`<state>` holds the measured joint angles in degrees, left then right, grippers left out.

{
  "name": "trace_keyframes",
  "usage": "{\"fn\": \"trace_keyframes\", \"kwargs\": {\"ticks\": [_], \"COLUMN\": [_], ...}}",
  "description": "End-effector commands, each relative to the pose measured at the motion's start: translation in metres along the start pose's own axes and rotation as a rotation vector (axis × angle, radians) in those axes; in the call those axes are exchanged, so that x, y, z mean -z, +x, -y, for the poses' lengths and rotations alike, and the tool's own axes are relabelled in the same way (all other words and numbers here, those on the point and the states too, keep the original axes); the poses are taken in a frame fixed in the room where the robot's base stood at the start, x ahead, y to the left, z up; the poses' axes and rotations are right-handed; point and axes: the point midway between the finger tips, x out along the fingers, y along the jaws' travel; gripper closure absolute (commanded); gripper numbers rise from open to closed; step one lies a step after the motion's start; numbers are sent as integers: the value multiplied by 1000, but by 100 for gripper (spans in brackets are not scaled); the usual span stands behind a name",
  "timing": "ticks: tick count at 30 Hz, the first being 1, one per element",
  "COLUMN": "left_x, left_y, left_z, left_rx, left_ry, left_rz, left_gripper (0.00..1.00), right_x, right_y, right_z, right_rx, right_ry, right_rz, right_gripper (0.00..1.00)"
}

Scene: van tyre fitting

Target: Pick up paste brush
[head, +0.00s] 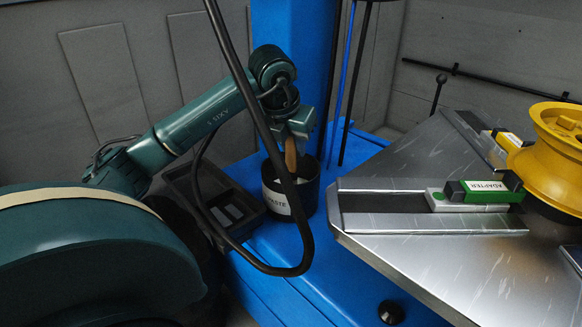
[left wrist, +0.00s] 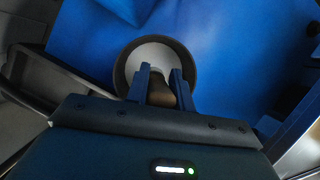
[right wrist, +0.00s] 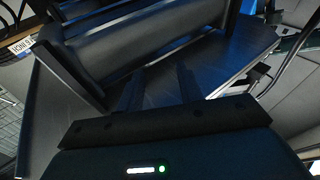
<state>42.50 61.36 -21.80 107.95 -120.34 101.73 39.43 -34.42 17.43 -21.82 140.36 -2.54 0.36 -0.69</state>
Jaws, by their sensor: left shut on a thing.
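The paste brush (head: 291,156) has a brown handle and stands upright in the dark paste pot (head: 304,203), which has a white label. Its lower end is hidden inside the pot. My left gripper (head: 293,140) is above the pot, shut on the brush handle. In the left wrist view the handle (left wrist: 160,94) sits between the two fingers, over the pot's round opening (left wrist: 128,62). My right gripper (right wrist: 160,85) shows only in the right wrist view; its two fingers are apart with nothing visible between them.
A black tray (head: 247,226) with small grey pieces adjoins the pot on the blue base (head: 335,262). A black hose (head: 263,130) loops in front of the pot. The steel turntable (head: 400,245) with a green adapter (head: 480,191) and yellow wheel rim (head: 556,155) stands at right.

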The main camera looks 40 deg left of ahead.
Motion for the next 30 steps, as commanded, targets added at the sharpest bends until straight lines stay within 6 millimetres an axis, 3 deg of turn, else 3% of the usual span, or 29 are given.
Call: {"fn": "trace_keyframes", "kwargs": {"ticks": [8, 13, 21, 30], "left_x": [-3, -16, -34, -39], "left_y": [-7, -36, -81, -93], "left_z": [0, 0, 0, 0], "left_rx": [0, 1, 0, 0], "left_ry": [-1, -1, -1, -1], "left_rz": [2, 5, 2, 0], "left_gripper": [100, 100, 100, 100], "right_x": [3, 13, 6, -1], "right_y": [1, 2, -3, -6], "right_z": [0, -2, -5, -7], "right_rx": [0, -4, -20, -24], "right_ry": [-4, -34, -91, -117], "right_rz": [0, 7, 56, 71], "right_gripper": [64, 64, 64, 64]}}
